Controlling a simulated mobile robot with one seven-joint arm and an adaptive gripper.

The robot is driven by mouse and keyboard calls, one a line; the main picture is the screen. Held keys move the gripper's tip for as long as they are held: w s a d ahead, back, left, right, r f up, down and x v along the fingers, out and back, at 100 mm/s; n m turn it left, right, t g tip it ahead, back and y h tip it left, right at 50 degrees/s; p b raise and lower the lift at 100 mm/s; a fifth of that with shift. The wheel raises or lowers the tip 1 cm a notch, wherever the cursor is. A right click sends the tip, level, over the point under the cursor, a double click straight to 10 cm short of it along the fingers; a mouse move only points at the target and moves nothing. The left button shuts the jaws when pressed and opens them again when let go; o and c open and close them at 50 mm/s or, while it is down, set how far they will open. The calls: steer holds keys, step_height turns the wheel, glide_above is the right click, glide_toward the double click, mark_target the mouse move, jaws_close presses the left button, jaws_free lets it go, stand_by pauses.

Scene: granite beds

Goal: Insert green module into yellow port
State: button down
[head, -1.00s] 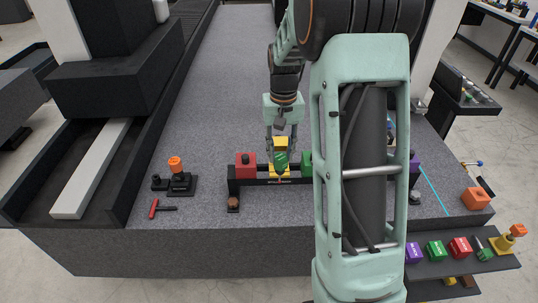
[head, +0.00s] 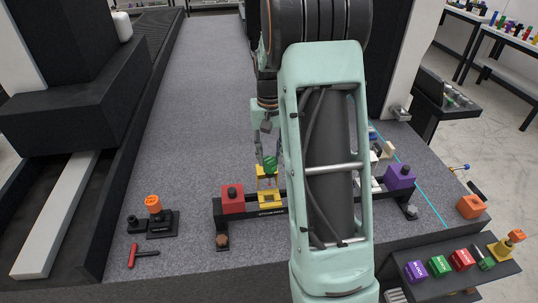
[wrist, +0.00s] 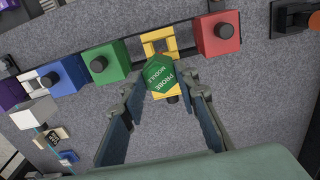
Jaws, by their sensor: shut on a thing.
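The green module (wrist: 160,74), a six-sided piece lettered "PROBE MODULE", is between the fingertips of my gripper (wrist: 164,94), which is shut on it. A yellow part with a dark knob (wrist: 166,92) shows against the module; I cannot tell whether it belongs to it. The yellow port (wrist: 158,40) is an open yellow frame in the rack, just beyond the module in the wrist view. In the head view the green module (head: 270,163) is held above or behind the yellow port (head: 268,197), visibly apart from it.
A red block (head: 233,199) is beside the port on the dark rack; a green block (wrist: 112,62) is on its other side. A purple block (head: 399,177) is at the rack's right end. My arm hides the rack's middle.

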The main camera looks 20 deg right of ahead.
mark_target(269, 184)
steer(key=shift+f+b, duration=4.2)
steer(key=shift+f, duration=2.15)
steer(key=c, duration=1.4)
jaws_free()
steer(key=shift+r+p, duration=2.15)
steer(key=shift+r, duration=0.9)
